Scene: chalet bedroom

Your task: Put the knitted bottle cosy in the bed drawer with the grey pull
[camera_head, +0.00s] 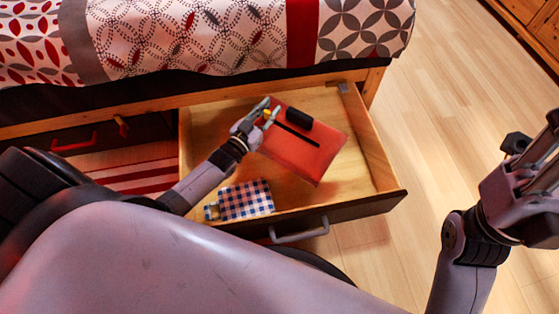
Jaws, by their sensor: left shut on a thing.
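The bed drawer with the grey pull (299,237) is pulled out, its wooden inside (366,145) in view. A flat red item (314,158) with a black stripe lies at a slant in or just above the drawer. It may be the knitted bottle cosy, but I see no knit. A short dark roll (299,117) is at its upper edge. My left gripper (267,109) is over the drawer, shut at the red item's upper left edge. Yellow shows between its fingers. My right gripper (535,136) is at the right edge, away from the drawer, partly cut off.
A blue-and-white checked item (246,199) lies in the drawer's front left corner. Another drawer with a red pull (75,143) is to the left, above a red-and-white striped cloth or rug (135,177). The bed (200,40) is behind. Wooden floor (440,110) is clear at the right.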

